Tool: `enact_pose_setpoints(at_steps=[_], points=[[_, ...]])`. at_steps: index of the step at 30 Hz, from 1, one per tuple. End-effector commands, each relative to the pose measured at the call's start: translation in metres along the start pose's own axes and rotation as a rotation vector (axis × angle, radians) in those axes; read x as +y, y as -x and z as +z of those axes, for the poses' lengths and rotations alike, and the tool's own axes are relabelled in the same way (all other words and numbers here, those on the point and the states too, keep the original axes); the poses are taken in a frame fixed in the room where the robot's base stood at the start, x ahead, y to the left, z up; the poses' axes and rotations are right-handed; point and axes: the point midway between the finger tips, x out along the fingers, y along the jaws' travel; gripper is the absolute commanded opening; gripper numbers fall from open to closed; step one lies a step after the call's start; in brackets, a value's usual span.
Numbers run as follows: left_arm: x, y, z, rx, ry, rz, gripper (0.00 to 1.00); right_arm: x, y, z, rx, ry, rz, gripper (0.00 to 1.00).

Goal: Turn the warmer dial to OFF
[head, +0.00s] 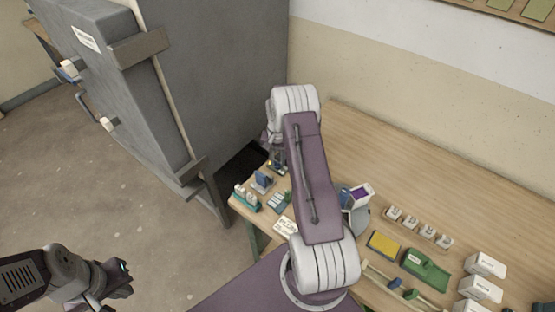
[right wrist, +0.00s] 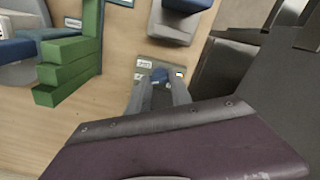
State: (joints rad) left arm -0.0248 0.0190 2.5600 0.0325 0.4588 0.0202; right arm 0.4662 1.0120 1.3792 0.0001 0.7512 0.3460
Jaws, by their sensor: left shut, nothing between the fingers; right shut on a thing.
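The warmer dial (right wrist: 159,75) is a small blue knob on a grey-green panel (right wrist: 150,62) in the right wrist view. Small white labels sit around it, too small to read, so I cannot tell its setting. My right gripper (right wrist: 160,84) is shut on the dial, with one grey finger on each side. In the head view my right gripper (head: 279,166) is at the bench's left end, partly hidden by my arm. My left gripper (head: 124,286) is shut and empty over the floor at lower left, away from the bench.
A large grey cabinet (head: 225,75) stands against the bench's left end. Near the dial are a blue-and-grey block (head: 262,181) and a teal rack (head: 246,198). Green stepped blocks (right wrist: 70,65) show in the right wrist view. The bench's back strip (head: 390,150) is clear.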

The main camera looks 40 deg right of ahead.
Motion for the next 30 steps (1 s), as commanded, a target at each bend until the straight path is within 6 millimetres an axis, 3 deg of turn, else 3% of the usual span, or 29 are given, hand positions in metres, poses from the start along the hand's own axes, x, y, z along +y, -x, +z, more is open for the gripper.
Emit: enact_pose_setpoints(at_steps=[18, 30], points=[[0.0001, 0.0033, -0.0003, 0.000, 0.000, 0.000, 0.00, 0.0001, 0.0017, -0.0019, 0.006, -0.572, -0.003, 0.00], [0.0001, 0.0041, -0.0004, 0.000, 0.000, 0.000, 0.00, 0.0002, 0.0017, -0.0019, 0.006, -0.835, -0.004, 0.00]])
